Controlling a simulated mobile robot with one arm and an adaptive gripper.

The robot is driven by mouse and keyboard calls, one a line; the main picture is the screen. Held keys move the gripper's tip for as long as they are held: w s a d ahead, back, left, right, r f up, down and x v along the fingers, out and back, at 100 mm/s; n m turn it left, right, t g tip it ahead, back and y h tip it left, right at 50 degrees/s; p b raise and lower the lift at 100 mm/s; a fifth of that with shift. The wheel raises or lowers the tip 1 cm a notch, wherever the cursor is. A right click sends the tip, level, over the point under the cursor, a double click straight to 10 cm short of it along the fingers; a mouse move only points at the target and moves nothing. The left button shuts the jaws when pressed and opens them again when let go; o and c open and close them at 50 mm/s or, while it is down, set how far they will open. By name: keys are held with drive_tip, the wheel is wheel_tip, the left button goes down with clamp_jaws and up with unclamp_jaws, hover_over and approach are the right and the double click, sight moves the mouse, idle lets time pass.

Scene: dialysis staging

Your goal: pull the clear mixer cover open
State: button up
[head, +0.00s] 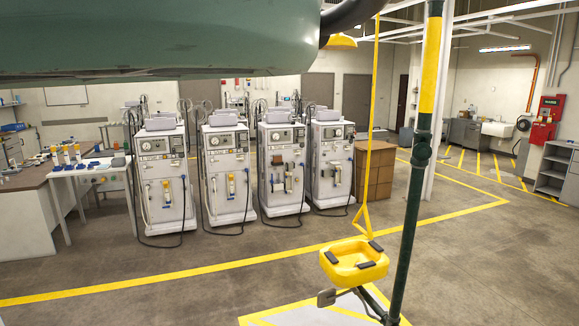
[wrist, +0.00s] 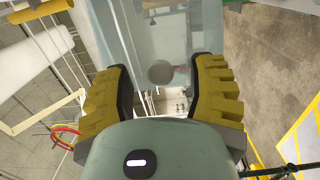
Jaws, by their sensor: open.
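A clear, bluish see-through panel (wrist: 150,25), which looks like the mixer cover, fills the upper middle of the wrist view. A round grey knob or disc (wrist: 160,73) shows at its lower part, between my fingers. My gripper (wrist: 164,66) is open, with one yellow ribbed, black-padded finger on each side of the disc. Nothing is gripped. I cannot tell whether the fingers touch the panel. I cannot make out the cover in the head view, where a large green part blocks the top left.
A yellow eyewash basin (head: 355,262) on a green post (head: 411,190) stands in front right. Several white dialysis machines (head: 229,170) line up behind, beside a workbench (head: 40,180). Pale rails (wrist: 40,105) and red and yellow tubing (wrist: 66,135) lie left of my gripper. Open floor (head: 480,250) is at right.

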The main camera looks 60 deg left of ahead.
drive_tip(key=v, duration=1)
drive_tip(key=shift+s, duration=0.25)
drive_tip(key=shift+a, duration=0.1)
